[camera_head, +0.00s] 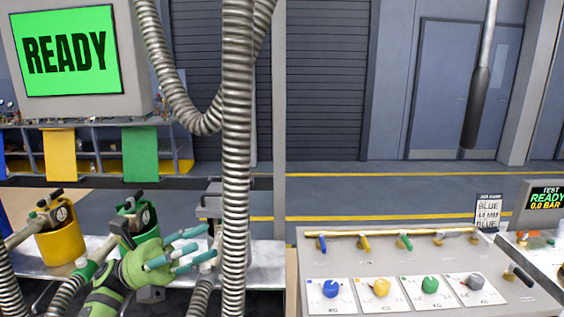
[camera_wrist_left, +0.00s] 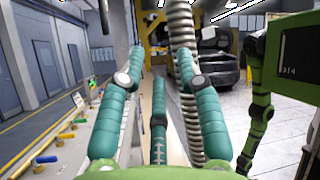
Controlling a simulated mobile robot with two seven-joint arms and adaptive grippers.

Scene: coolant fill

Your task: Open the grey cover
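My left gripper (camera_head: 203,243), green with teal fingers, is at the lower left of the head view. Its fingers are spread apart with nothing between them; the left wrist view shows the open fingers (camera_wrist_left: 160,56) too. A grey fixture (camera_head: 209,206) stands just beyond the fingertips, partly hidden behind the ribbed metal hose. I cannot tell whether it is the grey cover, and no other cover is clearly recognisable. My right gripper is not in view.
A ribbed hose (camera_head: 237,150) hangs close to the fingertips. Green (camera_head: 146,222) and yellow (camera_head: 62,243) holders stand left of it. A panel (camera_head: 325,262) with coloured valves and knobs is at right. A dark-handled rod (camera_head: 476,108) hangs above it.

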